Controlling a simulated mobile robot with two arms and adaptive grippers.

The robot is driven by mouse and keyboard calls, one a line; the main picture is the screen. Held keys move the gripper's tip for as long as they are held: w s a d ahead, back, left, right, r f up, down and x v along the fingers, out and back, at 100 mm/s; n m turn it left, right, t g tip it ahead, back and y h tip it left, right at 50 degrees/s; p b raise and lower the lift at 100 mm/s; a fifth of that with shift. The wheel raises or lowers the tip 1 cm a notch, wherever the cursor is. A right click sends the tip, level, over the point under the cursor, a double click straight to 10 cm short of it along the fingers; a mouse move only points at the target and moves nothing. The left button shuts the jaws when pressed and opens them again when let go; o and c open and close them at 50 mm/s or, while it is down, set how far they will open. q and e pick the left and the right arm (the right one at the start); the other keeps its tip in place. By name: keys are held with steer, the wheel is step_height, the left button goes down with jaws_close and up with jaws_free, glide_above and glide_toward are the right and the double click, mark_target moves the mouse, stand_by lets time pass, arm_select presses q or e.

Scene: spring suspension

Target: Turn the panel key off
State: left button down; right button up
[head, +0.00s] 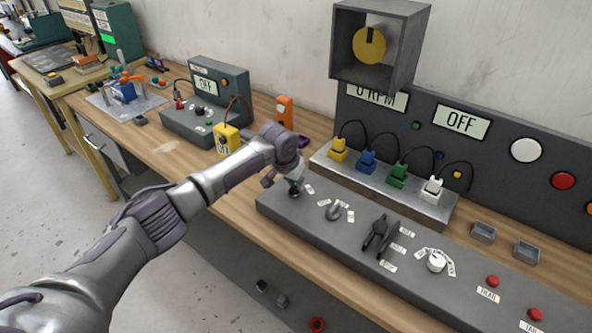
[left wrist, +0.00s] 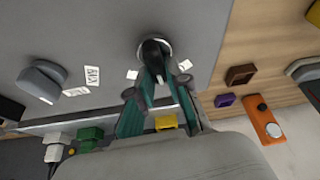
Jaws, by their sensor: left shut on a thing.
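The panel key (left wrist: 152,50) is a dark key in a round metal lock near the left end of the grey sloped control panel (head: 272,201). In the left wrist view the two teal fingers of my left gripper (left wrist: 158,76) close around the key's near end. In the head view my left gripper (head: 294,184) comes down onto the key and hides most of it. Small white labels sit on both sides of the lock, but I cannot read them. The display (head: 462,121) on the back board reads OFF. My right gripper is not in view.
A grey knob (head: 334,212), dark levers (head: 378,236), a white dial (head: 436,261) and red buttons lie along the panel to the right. Coloured plugs (head: 368,161) stand on a ledge behind. An orange device (head: 285,109) and yellow meter (head: 226,140) are on the bench.

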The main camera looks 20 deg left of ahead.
arm_select(q)
steer(key=n+y+p, duration=0.1)
steer(key=n+p, duration=0.1)
steer(key=shift+r+n, duration=0.15)
steer(key=shift+n, duration=0.15)
steer(key=shift+a+n+y+p, duration=0.1)
steer(key=shift+n+y+p, duration=0.3)
steer(key=shift+n+p, duration=0.55)
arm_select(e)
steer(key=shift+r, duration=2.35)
arm_select(q)
steer(key=c, duration=1.1)
jaws_free()
steer(key=v, duration=1.1)
steer(key=shift+s+r, duration=0.3)
